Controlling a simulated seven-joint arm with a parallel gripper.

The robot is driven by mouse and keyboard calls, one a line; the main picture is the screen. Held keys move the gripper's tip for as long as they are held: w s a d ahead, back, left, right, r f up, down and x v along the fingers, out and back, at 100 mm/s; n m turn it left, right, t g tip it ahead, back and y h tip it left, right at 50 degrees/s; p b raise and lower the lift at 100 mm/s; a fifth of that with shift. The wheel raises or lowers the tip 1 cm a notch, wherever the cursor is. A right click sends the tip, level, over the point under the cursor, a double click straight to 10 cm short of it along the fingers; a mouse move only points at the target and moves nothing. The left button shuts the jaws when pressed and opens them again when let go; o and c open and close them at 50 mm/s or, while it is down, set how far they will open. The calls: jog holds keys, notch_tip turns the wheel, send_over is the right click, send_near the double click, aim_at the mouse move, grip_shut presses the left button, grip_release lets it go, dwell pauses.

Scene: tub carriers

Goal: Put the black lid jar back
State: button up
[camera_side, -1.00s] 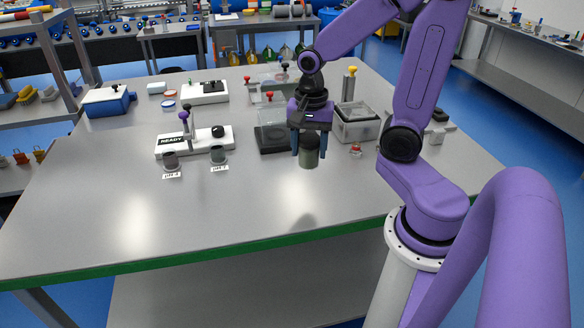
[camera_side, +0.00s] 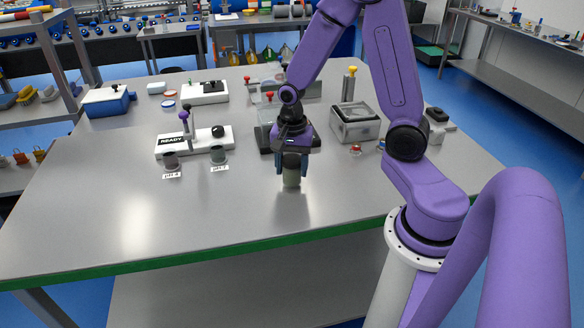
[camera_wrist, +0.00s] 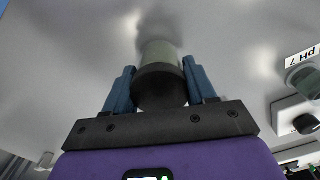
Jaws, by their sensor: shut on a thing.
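The held jar has a grey-green body (camera_side: 291,179) and a black lid, seen from above in the wrist view (camera_wrist: 161,82). My gripper (camera_side: 293,166) has its two blue fingers shut on either side of the jar around the lid. The jar is upright, low over the bare table right of the labelled jars; I cannot tell whether it touches the table. A brownish jar (camera_side: 170,160) stands behind a pH 4 label (camera_side: 172,176), and a dark greenish jar (camera_side: 219,154) behind a pH 7 label (camera_side: 219,169).
A white instrument base marked READY (camera_side: 172,141) with a purple-topped post stands behind the labelled jars. A grey tub (camera_side: 355,128) and a small red-topped item (camera_side: 356,150) are at right. A dark-based clear box (camera_side: 266,135) is behind my gripper. The front table is clear.

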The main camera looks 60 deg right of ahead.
jog(key=shift+f, duration=0.45)
jog(key=shift+f, duration=0.1)
jog(key=o, duration=1.2)
